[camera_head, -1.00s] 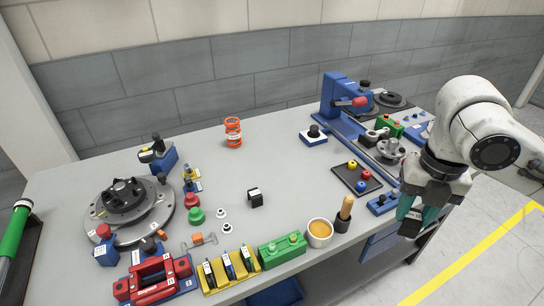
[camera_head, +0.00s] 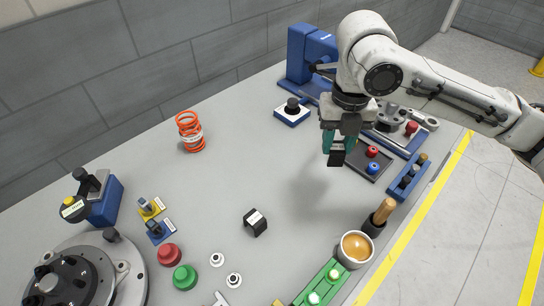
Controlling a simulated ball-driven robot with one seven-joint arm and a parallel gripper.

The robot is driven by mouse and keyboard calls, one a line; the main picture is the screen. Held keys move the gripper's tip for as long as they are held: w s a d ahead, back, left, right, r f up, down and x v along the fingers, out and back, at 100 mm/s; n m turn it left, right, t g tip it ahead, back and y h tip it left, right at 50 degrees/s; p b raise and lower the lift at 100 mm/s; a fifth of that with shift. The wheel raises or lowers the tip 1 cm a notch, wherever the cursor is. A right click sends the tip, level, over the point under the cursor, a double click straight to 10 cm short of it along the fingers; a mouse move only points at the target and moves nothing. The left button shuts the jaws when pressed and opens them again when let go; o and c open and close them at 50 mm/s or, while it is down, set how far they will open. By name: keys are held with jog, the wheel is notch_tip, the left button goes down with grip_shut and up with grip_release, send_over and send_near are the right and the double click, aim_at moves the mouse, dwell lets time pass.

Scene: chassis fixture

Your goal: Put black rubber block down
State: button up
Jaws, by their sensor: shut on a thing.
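My gripper (camera_head: 338,144) is in the right half of the head view, pointing down with teal fingers. It is shut on a small black block (camera_head: 336,158) with a pale mark near its top. The block hangs above the grey table, left of a dark tray; the fingers hide part of it. Another black block (camera_head: 255,222) with a white label stands on open table to the lower left, apart from my gripper.
The dark tray (camera_head: 370,178) holds a red and a blue knob. An orange spring (camera_head: 190,132) stands at the back. A blue-and-white base with a black knob (camera_head: 292,110) is behind my gripper. A cup (camera_head: 354,250) stands near the front edge.

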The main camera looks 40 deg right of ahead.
jog(key=shift+f, duration=5)
jog(key=o, duration=1)
jog(key=shift+o, duration=0.2)
notch_tip(320, 180, up, 12)
jog(key=shift+r+p, duration=0.1)
jog(key=shift+p, duration=0.2)
